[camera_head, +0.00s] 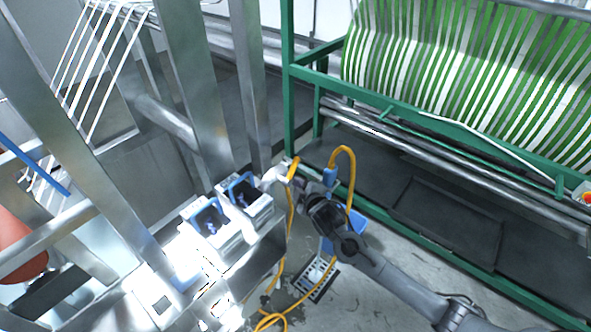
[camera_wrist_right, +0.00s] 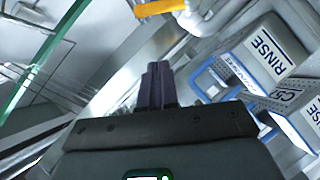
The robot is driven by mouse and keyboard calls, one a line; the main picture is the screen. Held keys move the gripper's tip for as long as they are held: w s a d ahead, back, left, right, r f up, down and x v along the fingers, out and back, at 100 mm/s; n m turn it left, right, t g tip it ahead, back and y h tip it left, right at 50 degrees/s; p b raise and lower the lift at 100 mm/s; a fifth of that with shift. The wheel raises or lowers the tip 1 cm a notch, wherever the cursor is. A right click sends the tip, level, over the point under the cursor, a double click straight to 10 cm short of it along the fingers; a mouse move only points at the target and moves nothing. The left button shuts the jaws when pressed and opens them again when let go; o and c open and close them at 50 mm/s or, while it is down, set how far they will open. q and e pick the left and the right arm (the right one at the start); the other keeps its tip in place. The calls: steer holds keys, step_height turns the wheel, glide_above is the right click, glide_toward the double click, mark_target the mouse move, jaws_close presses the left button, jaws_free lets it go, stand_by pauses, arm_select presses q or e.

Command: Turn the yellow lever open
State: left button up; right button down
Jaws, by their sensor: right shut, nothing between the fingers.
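The yellow lever (camera_head: 293,168) sits on a white pipe fitting (camera_head: 273,178) at the centre of the head view. It also shows at the top edge of the right wrist view (camera_wrist_right: 160,7), partly cut off, beside the white fitting. My right gripper (camera_head: 305,190) is just below and to the right of the lever in the head view. Its dark fingers (camera_wrist_right: 155,82) are together and empty, pointing toward the lever with a gap between them. My left gripper is not in view.
Blue-rimmed metal boxes (camera_head: 207,218) stand left of the fitting; one is labelled RINSE (camera_wrist_right: 268,55). A yellow hose (camera_head: 349,163) loops close behind my right gripper. A green frame (camera_head: 289,100) with a green-and-white striped roll (camera_head: 450,65) stands behind. Upright metal posts (camera_head: 195,90) are on the left.

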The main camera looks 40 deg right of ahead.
steer(key=p, duration=0.1)
glide_above(294, 171)
steer(key=s+a, duration=0.4)
steer(key=a, duration=0.1)
step_height(294, 171, down, 3)
steer(key=shift+w+d+f+p, duration=0.2)
steer(key=shift+w+d+f, duration=0.25)
steer(key=shift+d, duration=0.15)
steer(key=shift+w+d+f+p, duration=0.2)
steer(key=shift+w+d+f, duration=0.2)
steer(key=shift+d, duration=0.15)
steer(key=shift+w+d+f, duration=0.2)
steer(key=shift+d+f, duration=0.15)
steer(key=shift+d, duration=0.1)
steer(key=shift+f, duration=0.1)
